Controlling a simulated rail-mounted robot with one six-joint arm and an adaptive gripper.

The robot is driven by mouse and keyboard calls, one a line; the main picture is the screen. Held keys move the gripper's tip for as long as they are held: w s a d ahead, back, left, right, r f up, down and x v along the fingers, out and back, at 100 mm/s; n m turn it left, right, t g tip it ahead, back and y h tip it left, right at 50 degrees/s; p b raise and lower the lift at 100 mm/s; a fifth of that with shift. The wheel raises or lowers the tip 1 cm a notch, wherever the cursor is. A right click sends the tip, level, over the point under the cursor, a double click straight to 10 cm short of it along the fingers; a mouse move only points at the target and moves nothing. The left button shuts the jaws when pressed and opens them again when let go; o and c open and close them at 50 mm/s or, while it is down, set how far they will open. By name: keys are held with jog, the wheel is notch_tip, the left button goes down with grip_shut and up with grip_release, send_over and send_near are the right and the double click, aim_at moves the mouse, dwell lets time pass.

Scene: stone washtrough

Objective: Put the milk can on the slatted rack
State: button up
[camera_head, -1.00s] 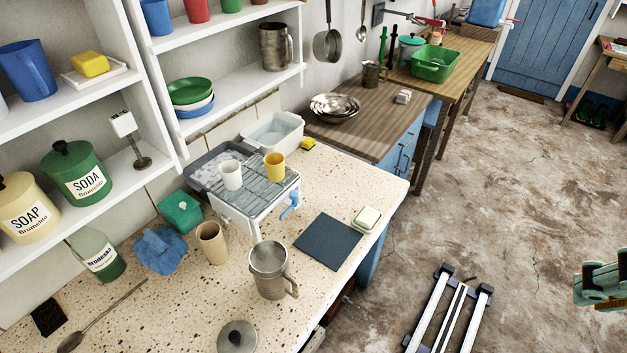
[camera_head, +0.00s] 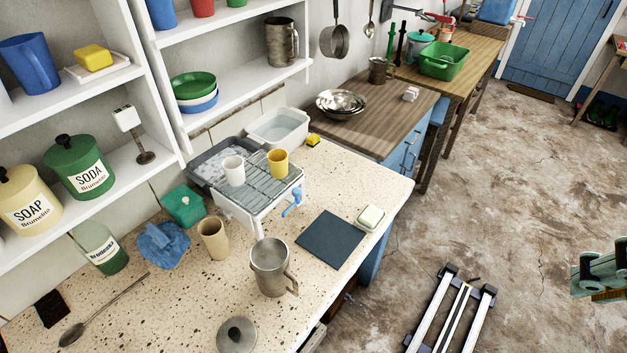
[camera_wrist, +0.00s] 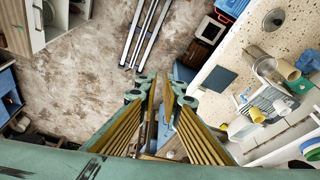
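The milk can (camera_head: 270,270) is a grey metal can with a side handle, upright on the speckled worktop. It also shows in the wrist view (camera_wrist: 262,65). A round metal lid (camera_head: 236,335) lies in front of it. The slatted rack (camera_head: 256,190) stands behind the can on white legs; a white cup (camera_head: 234,170) and a yellow cup (camera_head: 278,162) stand on it. My gripper (camera_wrist: 161,92) is over the floor, well away from the can. Its fingers are apart with nothing between them. Only part of it (camera_head: 601,274) shows at the head view's right edge.
A beige cup (camera_head: 213,238) stands between can and rack, left of the direct line. A dark mat (camera_head: 331,239) and a soap dish (camera_head: 370,217) lie to the right. A blue cloth (camera_head: 163,245) and bottle (camera_head: 100,248) are left. White shelves (camera_head: 228,98) overhang the back.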

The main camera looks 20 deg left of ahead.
jog(key=w+a+f+m+g+y+b, duration=0.1)
jog(key=w+a+f+g+y, duration=0.2)
jog(key=w+a+f+g, duration=0.95)
jog(key=w+a+f+m+g, duration=0.1)
jog(key=w+a+f+g, duration=0.1)
jog(key=a+f, duration=0.9)
jog(key=w+a+f+m+g+y+b, duration=0.1)
jog(key=w+a+f, duration=0.3)
jog(key=a+f, duration=0.7)
jog(key=shift+w+a+f+m+g, duration=0.25)
jog(key=shift+a+f+m+g, duration=0.25)
jog(key=shift+f, duration=1.4)
jog(key=shift+s, duration=0.1)
jog(key=shift+b+x, duration=0.7)
jog(key=shift+x, duration=3.45)
jog(key=shift+s, duration=0.1)
